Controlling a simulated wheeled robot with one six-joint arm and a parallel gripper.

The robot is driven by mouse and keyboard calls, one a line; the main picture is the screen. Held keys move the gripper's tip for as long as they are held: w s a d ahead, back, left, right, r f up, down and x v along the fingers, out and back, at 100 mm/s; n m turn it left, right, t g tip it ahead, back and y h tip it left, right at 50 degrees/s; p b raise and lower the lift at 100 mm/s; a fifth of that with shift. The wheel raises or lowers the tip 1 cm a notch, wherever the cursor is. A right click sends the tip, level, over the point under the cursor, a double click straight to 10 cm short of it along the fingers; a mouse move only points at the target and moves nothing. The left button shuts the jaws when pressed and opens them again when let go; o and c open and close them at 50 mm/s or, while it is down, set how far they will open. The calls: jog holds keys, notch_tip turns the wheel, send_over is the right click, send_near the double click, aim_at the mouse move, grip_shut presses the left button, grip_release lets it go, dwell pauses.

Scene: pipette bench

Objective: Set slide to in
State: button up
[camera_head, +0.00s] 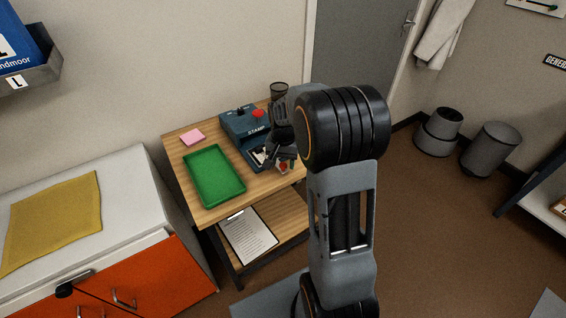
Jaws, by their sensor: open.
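A blue machine marked STAMP (234,124) stands on the wooden table, with a red button on top. A pale part with dark pieces (258,155) shows at its front, low down. This may be the slide, but it is small and partly covered, so I cannot tell its position. My gripper (271,161) is open, close to the front right of the machine. My arm hides the machine's right side. I cannot tell whether the fingers touch anything.
A green tray (214,176) lies left of the machine, with a pink pad (192,137) behind it. A dark mesh cup (279,90) stands behind the machine. Small red and green items (284,166) lie near my gripper. A clipboard (248,237) rests on the lower shelf.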

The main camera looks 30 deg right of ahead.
jog(key=shift+f, duration=0.3)
grip_shut()
dwell(0.4)
